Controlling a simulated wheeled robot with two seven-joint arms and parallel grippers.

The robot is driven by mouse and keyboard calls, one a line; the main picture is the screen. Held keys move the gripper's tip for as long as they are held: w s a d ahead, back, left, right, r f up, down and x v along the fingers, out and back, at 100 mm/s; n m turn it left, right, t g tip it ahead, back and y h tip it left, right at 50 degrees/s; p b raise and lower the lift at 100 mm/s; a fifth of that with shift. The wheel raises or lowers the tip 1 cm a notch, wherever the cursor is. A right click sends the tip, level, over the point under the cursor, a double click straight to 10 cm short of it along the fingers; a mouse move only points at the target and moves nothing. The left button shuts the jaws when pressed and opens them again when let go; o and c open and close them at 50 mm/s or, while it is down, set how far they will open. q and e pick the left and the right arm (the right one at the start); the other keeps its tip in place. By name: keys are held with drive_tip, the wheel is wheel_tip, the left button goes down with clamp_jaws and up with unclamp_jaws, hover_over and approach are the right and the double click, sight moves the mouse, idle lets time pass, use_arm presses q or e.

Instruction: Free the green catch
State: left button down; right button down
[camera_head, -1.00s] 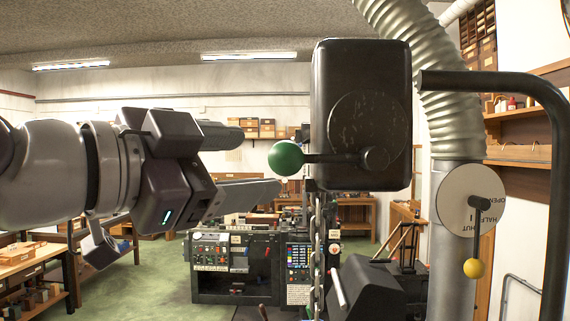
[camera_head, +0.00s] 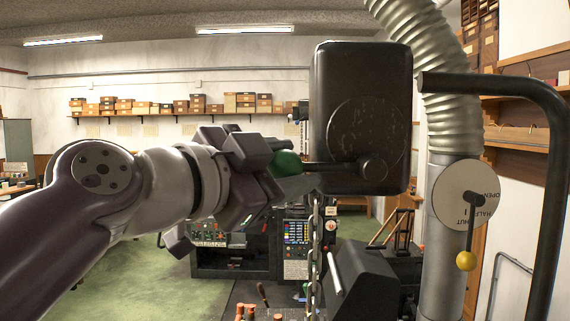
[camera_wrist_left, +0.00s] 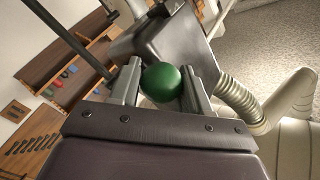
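The green ball knob (camera_head: 286,163) sits on the end of a short dark lever (camera_head: 330,167). The lever points left from a round pivot on the dark box (camera_head: 362,70). My left gripper (camera_head: 284,172) is at the knob, with a finger showing just below it and part of the knob hidden. In the left wrist view, the green knob (camera_wrist_left: 161,82) lies between the two grey fingers (camera_wrist_left: 161,88), with little gap on either side. Whether they press on it I cannot tell. My right gripper is not in view.
A black bent pipe (camera_head: 500,84) stands to the right of the box. Behind it is a ribbed duct with a labelled disc (camera_head: 450,195) and a yellow-knobbed lever (camera_head: 466,261). A chain (camera_head: 315,240) hangs below the box. A machine with control panels stands behind.

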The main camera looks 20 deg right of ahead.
sight(319, 198)
use_arm(q)
drive_tip(key=shift+s+d+f+n+t+h+b, duration=0.15)
drive_tip(key=shift+f+n+t+h+b, duration=0.6)
drive_tip(key=shift+b, duration=1.9)
drive_tip(key=shift+s+d+f+n+t+h+b, duration=0.15)
drive_tip(key=shift+f+n+t+b, duration=0.3)
drive_tip(key=shift+f+n+b, duration=1.45)
drive_tip(key=shift+d+r+n+t+h+b, duration=0.15)
drive_tip(key=shift+n+t+h+b, duration=0.35)
drive_tip(key=shift+b, duration=2.85)
drive_tip(key=shift+s+d+f+n+t+b, duration=0.1)
drive_tip(key=shift+d+f+n+t+b, duration=0.1)
drive_tip(key=shift+n+t+b, duration=0.3)
drive_tip(key=shift+s+d+f+n+t+b, duration=0.1)
drive_tip(key=shift+d+n+t+b, duration=0.1)
drive_tip(key=shift+n+t+b, duration=0.25)
drive_tip(key=shift+r+y, duration=0.1)
drive_tip(key=shift+y, duration=0.2)
drive_tip(key=c, duration=0.8)
unclamp_jaws()
drive_tip(key=shift+o, duration=0.9)
drive_tip(key=shift+w+d, duration=0.1)
drive_tip(key=shift+f, duration=0.3)
